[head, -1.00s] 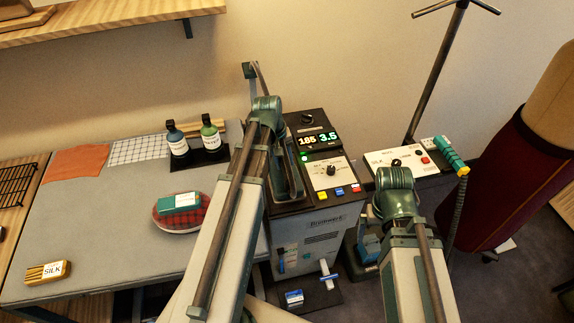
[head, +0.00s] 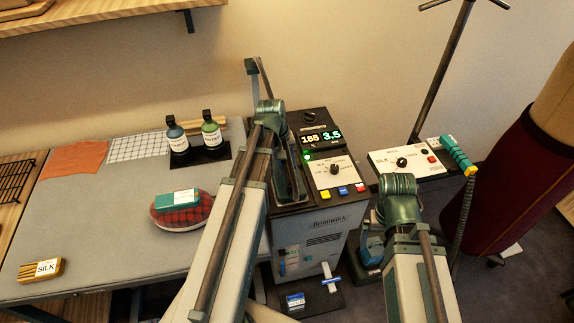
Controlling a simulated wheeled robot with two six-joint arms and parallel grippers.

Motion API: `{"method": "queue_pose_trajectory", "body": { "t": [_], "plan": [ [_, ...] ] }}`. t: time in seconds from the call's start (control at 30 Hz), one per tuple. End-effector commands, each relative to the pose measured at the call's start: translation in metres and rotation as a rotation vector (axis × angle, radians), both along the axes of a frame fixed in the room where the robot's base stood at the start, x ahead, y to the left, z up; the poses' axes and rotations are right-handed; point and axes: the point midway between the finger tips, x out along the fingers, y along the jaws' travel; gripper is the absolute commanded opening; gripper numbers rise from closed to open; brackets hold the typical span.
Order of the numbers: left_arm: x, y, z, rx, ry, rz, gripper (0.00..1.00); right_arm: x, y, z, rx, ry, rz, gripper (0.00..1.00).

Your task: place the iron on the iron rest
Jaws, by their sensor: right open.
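I cannot make out the iron for certain. A dark tray with a raised green rounded shape (head: 288,172) is on top of the pressing station, partly behind my left arm. It may be the iron rest or an iron on it; I cannot tell which. My left arm reaches up across the table edge to the station, and its jaws are hidden. My right arm reaches up in front of the white control box. The green end of my right gripper (head: 398,190) shows from behind, open, just below that box, and I see nothing held in it.
The pressing station (head: 322,225) stands beside the grey table (head: 105,225). On the table are a tartan ham (head: 180,214) with a teal box on it, bottles (head: 212,135) and a SILK block (head: 42,269). A white control box (head: 405,160) and a dress form (head: 515,170) are at right.

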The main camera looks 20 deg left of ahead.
Motion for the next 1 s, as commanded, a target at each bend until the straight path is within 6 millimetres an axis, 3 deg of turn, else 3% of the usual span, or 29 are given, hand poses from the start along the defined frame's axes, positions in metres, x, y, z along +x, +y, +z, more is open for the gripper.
{"method": "queue_pose_trajectory", "body": {
  "t": [0.1,0.13,0.3,0.73,1.0],
  "plan": [
    [0.0,0.0,-0.004,-0.001,-0.001,0.0,0.0,0.0,0.0,-0.004,0.0,0.0,0.0,1.0],
    [0.0,0.0,-0.003,0.0,0.0,0.0,0.42,0.0,0.0,-0.003,0.0,0.0,0.0,1.0],
    [0.0,0.0,-0.002,0.0,0.0,0.0,0.68,0.0,0.0,-0.002,0.0,0.0,0.0,1.0],
    [0.0,0.0,0.003,0.0,0.0,0.0,0.68,0.0,0.0,0.003,0.0,0.0,0.0,1.0],
    [-0.003,0.003,0.03,0.0,0.0,0.0,0.68,0.0,0.0,0.03,0.0,0.0,0.001,1.0]
  ]
}}
